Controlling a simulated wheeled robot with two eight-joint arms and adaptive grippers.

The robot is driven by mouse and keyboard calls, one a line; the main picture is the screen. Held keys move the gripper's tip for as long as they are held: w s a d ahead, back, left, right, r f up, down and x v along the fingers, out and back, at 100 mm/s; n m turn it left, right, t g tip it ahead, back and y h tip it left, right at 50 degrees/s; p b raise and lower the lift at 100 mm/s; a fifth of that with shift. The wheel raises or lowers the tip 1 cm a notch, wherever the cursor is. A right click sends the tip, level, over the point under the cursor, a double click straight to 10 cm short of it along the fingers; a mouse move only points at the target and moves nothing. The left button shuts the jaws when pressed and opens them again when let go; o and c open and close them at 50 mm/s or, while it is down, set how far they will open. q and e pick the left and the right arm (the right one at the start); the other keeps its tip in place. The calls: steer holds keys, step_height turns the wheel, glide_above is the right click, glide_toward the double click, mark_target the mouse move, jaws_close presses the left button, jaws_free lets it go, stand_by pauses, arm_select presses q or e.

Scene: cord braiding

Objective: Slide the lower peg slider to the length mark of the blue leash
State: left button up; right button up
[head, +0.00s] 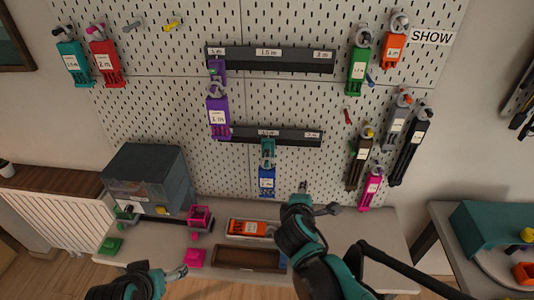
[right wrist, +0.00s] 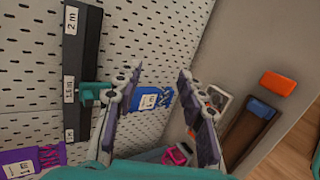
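The lower rail (head: 290,134) is a dark bar on the pegboard with white length labels; it also shows in the right wrist view (right wrist: 86,60). The teal lower peg slider (head: 267,147) sits at the 1.5 m label, also seen in the right wrist view (right wrist: 95,90). My right gripper (head: 318,197) is open and empty, right of and below the blue leash. In the right wrist view its fingers (right wrist: 160,78) are spread. My left gripper (head: 180,271) is low at the left; its opening is unclear.
The upper rail (head: 285,60) has a purple leash (head: 218,115) hanging at its left end. Green (head: 357,72), orange (head: 393,50), brown and pink leashes hang at right. A grey box (head: 148,180) and a brown tray (head: 248,258) stand on the bench below.

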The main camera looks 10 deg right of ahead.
steer(key=w+a+r+n+t+h, duration=0.1)
steer(key=w+a+r+n+t, duration=0.2)
steer(key=w+n, duration=0.45)
steer(key=n+t+b, duration=0.1)
steer(key=n+t, duration=0.3)
steer(key=n, duration=0.6)
glide_toward(267, 150)
steer(key=w, duration=0.2)
steer(key=x, duration=0.2)
steer(key=b+x, duration=0.1)
steer(key=x, duration=0.4)
steer(key=shift+w+d+b, duration=0.25)
steer(key=shift+d+b, duration=0.05)
steer(key=shift+d, duration=0.1)
